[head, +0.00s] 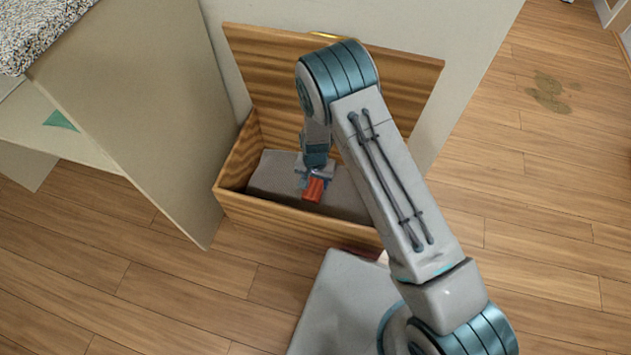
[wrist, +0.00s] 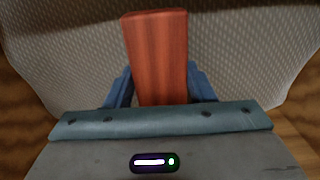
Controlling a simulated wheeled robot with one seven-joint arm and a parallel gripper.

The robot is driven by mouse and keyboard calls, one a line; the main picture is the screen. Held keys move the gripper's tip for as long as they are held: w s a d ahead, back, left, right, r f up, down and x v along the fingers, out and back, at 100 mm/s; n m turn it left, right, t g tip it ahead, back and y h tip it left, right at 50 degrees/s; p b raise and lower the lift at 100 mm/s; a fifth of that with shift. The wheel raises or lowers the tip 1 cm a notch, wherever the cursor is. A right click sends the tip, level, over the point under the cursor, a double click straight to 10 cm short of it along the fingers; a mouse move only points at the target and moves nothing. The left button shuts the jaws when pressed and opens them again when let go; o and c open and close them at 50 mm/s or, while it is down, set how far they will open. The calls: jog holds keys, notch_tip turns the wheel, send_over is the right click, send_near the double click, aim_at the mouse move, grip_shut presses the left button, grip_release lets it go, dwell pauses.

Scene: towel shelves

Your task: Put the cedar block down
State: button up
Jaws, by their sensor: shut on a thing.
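The cedar block (head: 314,190) is a small reddish-brown block. My gripper (head: 308,176) is shut on it, inside the open wooden chest in the head view. In the wrist view the cedar block (wrist: 157,58) stands out between the two blue fingers of my gripper (wrist: 160,88). Behind it is a grey textured cloth (wrist: 75,50), which also shows in the chest in the head view (head: 275,172). I cannot tell whether the block touches the cloth.
The wooden chest (head: 285,217) has its lid (head: 410,85) raised against a pale wall. A pale shelf unit (head: 140,120) stands close on the left. A stain (head: 548,90) marks the floor at the right. The wooden floor is clear at the front left.

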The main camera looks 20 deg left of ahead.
aim_at(316, 181)
jog(key=shift+f, duration=0.2)
jog(key=o, duration=1)
jog(key=shift+r, duration=0.1)
notch_tip(316, 181, up, 12)
jog(key=p, duration=0.5)
jog(key=shift+r, duration=0.1)
jog(key=shift+w, duration=0.1)
